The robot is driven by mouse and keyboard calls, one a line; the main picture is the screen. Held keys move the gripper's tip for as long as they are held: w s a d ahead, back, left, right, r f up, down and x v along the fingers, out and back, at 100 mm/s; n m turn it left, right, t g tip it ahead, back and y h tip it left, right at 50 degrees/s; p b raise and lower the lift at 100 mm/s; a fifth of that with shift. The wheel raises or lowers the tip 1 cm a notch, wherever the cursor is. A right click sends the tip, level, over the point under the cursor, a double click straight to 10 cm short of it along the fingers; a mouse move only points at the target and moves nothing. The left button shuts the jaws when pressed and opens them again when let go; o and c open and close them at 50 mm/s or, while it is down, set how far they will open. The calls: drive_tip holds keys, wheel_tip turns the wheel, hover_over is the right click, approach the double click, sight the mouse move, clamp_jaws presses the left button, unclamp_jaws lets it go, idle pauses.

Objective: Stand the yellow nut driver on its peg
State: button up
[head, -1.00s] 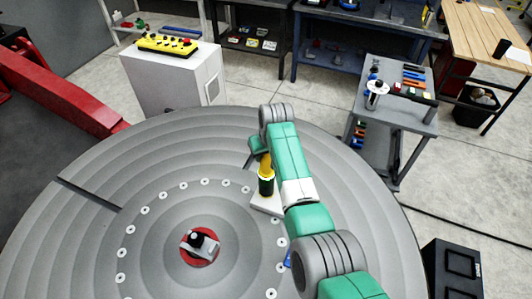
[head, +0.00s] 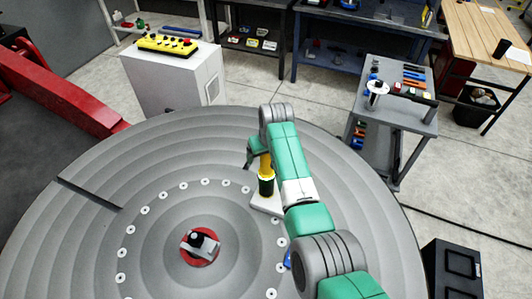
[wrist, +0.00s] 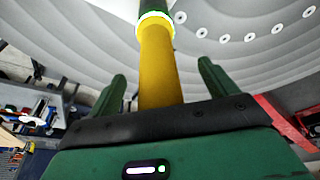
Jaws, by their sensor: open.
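The yellow nut driver (head: 265,163) is upright over a small white block (head: 263,203) on the grey round table. Its lower end is dark with a pale ring; a peg is not visible, and I cannot tell how the lower end meets the block. My gripper (head: 252,158) is at the driver's upper, yellow part, partly hidden by my arm. In the wrist view, the yellow shaft (wrist: 158,68) runs between the two green fingertips of my gripper (wrist: 162,72), with gaps on both sides. The jaws are open. The driver's near end is hidden behind the palm.
A red disc (head: 187,258) with a grey-and-black fixture (head: 203,242) sits at the table's centre. A blue item (head: 288,258) shows beside my arm. A white cabinet (head: 160,80) and a grey tool cart (head: 405,105) stand beyond the table. The table's left side is clear.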

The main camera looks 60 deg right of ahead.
drive_tip(key=shift+w+d+p+v, duration=0.15)
drive_tip(key=shift+p+v, duration=1.05)
drive_tip(key=shift+p, duration=0.05)
drive_tip(key=shift+w+d+p+v, duration=0.15)
drive_tip(key=shift+p+v, duration=1.05)
drive_tip(key=shift+p, duration=0.1)
drive_tip(key=shift+w+d+p+v, duration=0.1)
drive_tip(key=shift+w+p+v, duration=0.05)
drive_tip(key=shift+p+v, duration=1.05)
